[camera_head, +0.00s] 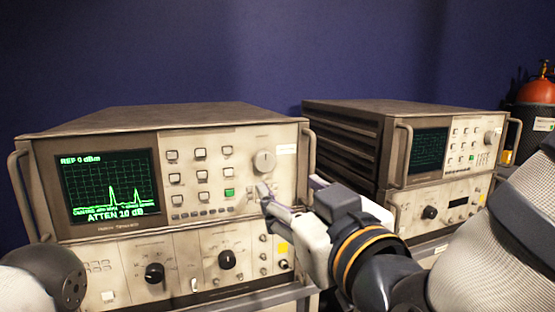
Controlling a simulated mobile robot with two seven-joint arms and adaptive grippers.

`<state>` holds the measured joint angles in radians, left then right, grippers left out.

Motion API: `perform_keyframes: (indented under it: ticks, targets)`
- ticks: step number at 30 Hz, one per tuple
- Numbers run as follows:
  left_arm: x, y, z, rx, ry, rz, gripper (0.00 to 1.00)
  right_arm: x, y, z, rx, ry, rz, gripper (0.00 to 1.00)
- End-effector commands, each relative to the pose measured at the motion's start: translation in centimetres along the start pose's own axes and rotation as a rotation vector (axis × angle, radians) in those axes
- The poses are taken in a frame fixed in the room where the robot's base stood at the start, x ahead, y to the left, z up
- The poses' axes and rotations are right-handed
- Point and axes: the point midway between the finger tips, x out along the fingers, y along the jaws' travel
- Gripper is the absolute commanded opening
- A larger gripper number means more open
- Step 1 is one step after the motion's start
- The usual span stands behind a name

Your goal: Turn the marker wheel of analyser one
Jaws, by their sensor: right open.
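The nearer analyser (110,117), at left, has a lit screen (108,186) with green traces, rows of buttons and one green button. A round pale knob (264,161) sits at the upper right of its front panel; it looks like the marker wheel, though its label is too small to read. My right gripper (291,196) is open and empty, below and right of this knob, in front of the panel's right edge. I cannot tell whether its left finger touches the panel. My left gripper is not in view; part of my left arm (52,275) shows at lower left.
A second analyser (385,108) with a similar screen (428,151) and knob (492,137) stands at right, partly behind my right arm. Handles (309,165) flank the panels. A red cylinder (537,92) stands far right. The space above the analysers is clear.

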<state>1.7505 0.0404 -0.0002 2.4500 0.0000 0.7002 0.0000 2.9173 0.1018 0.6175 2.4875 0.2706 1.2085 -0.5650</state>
Motion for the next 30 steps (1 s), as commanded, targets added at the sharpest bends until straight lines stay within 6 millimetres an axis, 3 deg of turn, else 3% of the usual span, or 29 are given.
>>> perform_keyframes:
  ticks: [2,5,12,18,28,30]
  targets:
    - [0.1,0.0,0.1,0.0,-0.004,0.0,0.0,0.2,-0.1,-1.0,-0.011,0.026,0.002,0.53]
    - [0.1,0.0,0.1,0.001,-0.006,0.0,0.0,1.8,-0.1,-1.0,-0.009,0.026,0.003,0.53]
    - [0.2,0.0,0.2,0.001,-0.007,0.0,0.0,8.0,-0.1,-1.0,-0.009,0.024,0.003,0.53]
    - [0.1,0.0,0.1,0.0,-0.005,0.0,0.0,11.3,-0.1,-1.1,-0.01,0.024,0.002,0.53]
    - [0.1,0.0,0.1,0.0,-0.004,0.0,0.0,12.0,-0.1,-1.2,-0.01,0.024,0.002,0.53]
    - [0.1,0.0,0.1,0.001,-0.004,0.0,0.0,12.0,-0.1,-1.2,-0.01,0.023,0.002,0.39]
